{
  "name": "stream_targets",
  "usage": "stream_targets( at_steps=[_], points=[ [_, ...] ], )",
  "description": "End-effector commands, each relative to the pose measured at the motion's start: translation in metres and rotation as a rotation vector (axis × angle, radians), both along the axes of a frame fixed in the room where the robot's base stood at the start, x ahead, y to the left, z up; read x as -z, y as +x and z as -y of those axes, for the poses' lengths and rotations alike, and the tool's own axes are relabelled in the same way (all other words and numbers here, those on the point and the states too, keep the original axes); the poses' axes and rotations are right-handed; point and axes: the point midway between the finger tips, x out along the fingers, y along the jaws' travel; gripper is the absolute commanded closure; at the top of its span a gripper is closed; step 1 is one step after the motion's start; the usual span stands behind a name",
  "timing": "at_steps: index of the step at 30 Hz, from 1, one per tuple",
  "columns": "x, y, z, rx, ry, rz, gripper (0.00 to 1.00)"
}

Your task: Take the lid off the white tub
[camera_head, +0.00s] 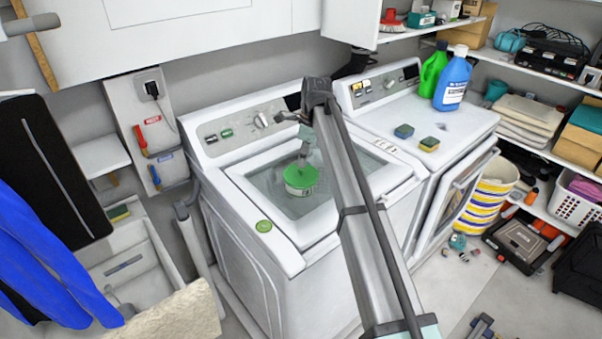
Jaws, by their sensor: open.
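The white tub (300,192) stands upright on the glass top of the left washing machine, with its green lid (297,179) on it. Only a narrow band of the tub's white side shows below the lid. My gripper (303,160) points down directly over the lid and is open. Its fingertips are small in the picture and partly hidden, so I cannot tell whether they touch the lid. My arm crosses the view just right of the tub.
The washing machine's control panel (245,124) rises behind the tub. A green disc (264,226) lies on the machine's front left rim. On the right machine (468,122) are two sponges (429,144), a green bottle (433,68) and a blue bottle (453,82). A sink (125,262) is at left.

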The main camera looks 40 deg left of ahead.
Motion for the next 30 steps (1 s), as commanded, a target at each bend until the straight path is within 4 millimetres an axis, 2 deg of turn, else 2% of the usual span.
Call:
stream_targets(
  at_steps=[10, 18, 19, 21, 23, 30],
  points=[
    [0.040, -0.003, -0.006, 0.000, -0.002, -0.001, 0.49],
    [0.046, -0.003, -0.007, 0.000, 0.000, 0.000, 0.49],
    [0.046, -0.003, -0.007, 0.000, 0.000, 0.000, 0.56],
    [0.046, -0.003, -0.007, 0.000, 0.000, 0.000, 0.81],
    [0.046, -0.003, -0.007, 0.000, 0.000, 0.000, 1.00],
    [0.046, -0.003, -0.007, 0.000, 0.000, -0.001, 1.00]
  ],
)
